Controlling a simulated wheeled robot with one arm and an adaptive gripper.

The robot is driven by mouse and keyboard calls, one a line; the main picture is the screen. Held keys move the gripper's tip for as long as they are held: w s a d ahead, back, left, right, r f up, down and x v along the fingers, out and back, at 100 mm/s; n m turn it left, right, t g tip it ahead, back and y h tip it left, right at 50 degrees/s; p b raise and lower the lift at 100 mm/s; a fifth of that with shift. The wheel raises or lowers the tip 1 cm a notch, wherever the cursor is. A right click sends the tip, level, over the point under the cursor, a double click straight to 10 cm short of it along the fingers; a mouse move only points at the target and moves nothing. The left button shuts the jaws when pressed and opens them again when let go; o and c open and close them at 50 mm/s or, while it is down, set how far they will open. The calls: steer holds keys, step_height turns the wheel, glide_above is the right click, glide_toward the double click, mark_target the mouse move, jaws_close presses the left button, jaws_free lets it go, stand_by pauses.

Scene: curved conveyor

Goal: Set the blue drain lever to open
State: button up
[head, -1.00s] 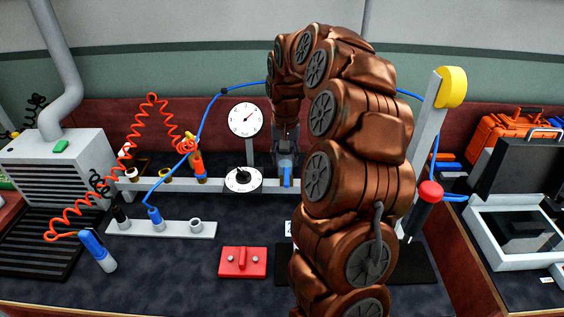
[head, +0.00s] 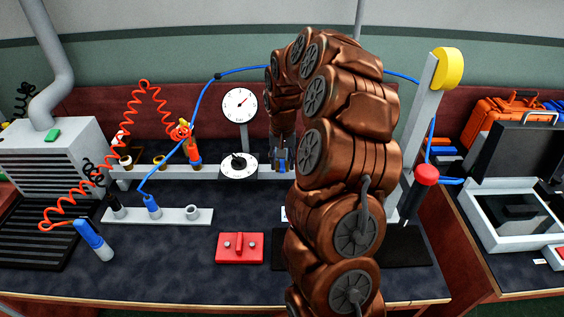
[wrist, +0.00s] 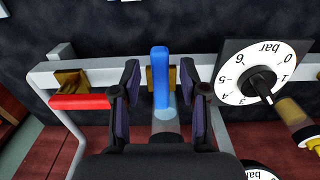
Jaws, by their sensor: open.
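The blue drain lever (wrist: 161,75) is in the middle of the wrist view, at a brass fitting on the grey rail (wrist: 103,68). My gripper (wrist: 162,80) is open, with one dark finger on each side of the lever and a visible gap to both. In the head view my gripper (head: 281,160) reaches down at the rail, and a small part of the blue lever (head: 282,160) shows between its fingers.
A pressure dial with a black knob (wrist: 257,72) stands close to the right finger in the wrist view. A red handle (wrist: 80,102) is close on the left. In the head view, a red block (head: 240,248) lies on the bench, and an upright gauge (head: 239,105) stands behind.

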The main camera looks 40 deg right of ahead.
jaws_close()
stand_by(0.6)
